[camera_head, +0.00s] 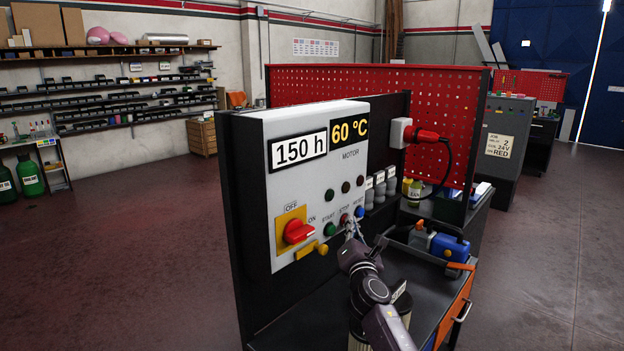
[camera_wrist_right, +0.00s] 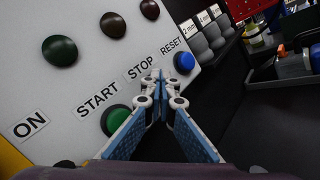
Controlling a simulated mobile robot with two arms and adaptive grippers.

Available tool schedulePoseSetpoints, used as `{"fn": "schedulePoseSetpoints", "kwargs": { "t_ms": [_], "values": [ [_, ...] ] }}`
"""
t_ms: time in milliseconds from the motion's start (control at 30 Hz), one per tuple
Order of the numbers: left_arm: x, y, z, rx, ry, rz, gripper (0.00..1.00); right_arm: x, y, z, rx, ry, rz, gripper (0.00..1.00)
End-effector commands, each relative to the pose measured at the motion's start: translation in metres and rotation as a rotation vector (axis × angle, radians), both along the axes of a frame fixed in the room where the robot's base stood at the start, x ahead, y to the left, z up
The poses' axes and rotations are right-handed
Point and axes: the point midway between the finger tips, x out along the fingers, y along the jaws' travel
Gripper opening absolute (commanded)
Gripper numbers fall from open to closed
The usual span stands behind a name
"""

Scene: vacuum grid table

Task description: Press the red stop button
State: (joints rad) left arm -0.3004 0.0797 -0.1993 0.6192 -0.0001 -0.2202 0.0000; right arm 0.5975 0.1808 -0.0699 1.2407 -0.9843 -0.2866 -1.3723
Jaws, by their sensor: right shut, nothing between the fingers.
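The red stop button (camera_head: 345,219) is on the front of a light grey motor control panel (camera_head: 300,190), under the STOP label, which also shows in the wrist view (camera_wrist_right: 141,67). It sits between the green start button (camera_head: 330,229) and the blue reset button (camera_head: 360,211). My right gripper (camera_head: 351,228) is shut and empty, its fingertips right at the stop button. In the right wrist view the closed fingertips (camera_wrist_right: 160,82) hide the button, so I cannot tell whether they touch it. My left gripper is not in view.
Dark indicators (camera_head: 332,195) sit above. A dark bench (camera_head: 300,320) with a blue tool (camera_head: 450,247) lies below and right.

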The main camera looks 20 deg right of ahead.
Motion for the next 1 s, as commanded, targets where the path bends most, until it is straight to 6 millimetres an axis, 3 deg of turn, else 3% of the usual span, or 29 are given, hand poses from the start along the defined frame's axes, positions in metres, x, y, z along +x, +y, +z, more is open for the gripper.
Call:
{"fn": "schedulePoseSetpoints", "kwargs": {
  "t_ms": [567, 1000],
  "values": [
    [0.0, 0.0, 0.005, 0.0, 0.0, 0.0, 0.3, -0.006, 0.0, 0.0, -0.001, 0.0, 0.006, 0.0],
    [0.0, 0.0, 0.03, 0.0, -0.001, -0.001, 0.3, -0.042, -0.023, 0.002, -0.003, 0.0, 0.003, 0.0]
  ]
}}
